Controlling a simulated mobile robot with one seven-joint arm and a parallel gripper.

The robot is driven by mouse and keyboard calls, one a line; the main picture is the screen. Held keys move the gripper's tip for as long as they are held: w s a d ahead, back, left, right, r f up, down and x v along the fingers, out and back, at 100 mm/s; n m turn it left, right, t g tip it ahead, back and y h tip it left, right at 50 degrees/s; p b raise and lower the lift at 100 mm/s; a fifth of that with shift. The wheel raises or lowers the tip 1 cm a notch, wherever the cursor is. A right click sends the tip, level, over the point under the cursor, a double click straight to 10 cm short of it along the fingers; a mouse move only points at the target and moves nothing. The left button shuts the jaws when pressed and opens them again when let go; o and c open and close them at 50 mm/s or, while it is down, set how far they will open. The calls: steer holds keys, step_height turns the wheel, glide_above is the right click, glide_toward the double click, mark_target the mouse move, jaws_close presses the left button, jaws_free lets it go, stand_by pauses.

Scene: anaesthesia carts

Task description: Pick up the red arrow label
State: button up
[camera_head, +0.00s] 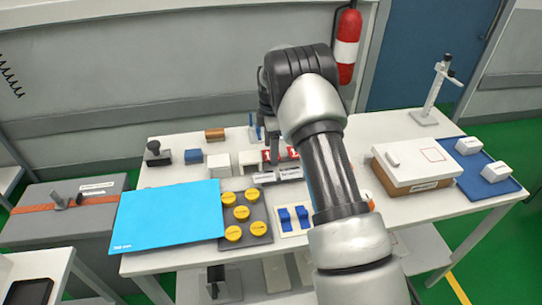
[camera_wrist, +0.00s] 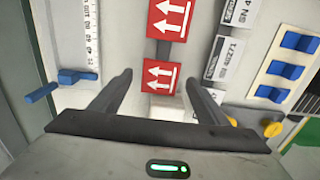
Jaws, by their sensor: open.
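Two red labels with white upward arrows show in the wrist view. The nearer red arrow label (camera_wrist: 161,77) appears between the fingertips of my gripper (camera_wrist: 159,80), and the other red arrow label (camera_wrist: 168,17) is at the top edge. My gripper is open, with one finger on each side of the nearer label in the picture. Nothing is held. I cannot tell the exact height gap. In the head view the red labels (camera_head: 292,153) are partly hidden by my arm and gripper, at the middle of the white table (camera_head: 165,176).
Printed white labels (camera_wrist: 222,60) and blue switches (camera_wrist: 285,70) lie right of the red labels in the wrist view. A blue-handled item (camera_wrist: 42,92) is at left. In the head view, a cyan sheet (camera_head: 170,215), yellow knobs (camera_head: 234,233) and a white box (camera_head: 410,165) surround the area.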

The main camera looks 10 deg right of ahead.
steer(key=shift+f, duration=0.25)
stand_by(0.4)
steer(key=c, duration=1.1)
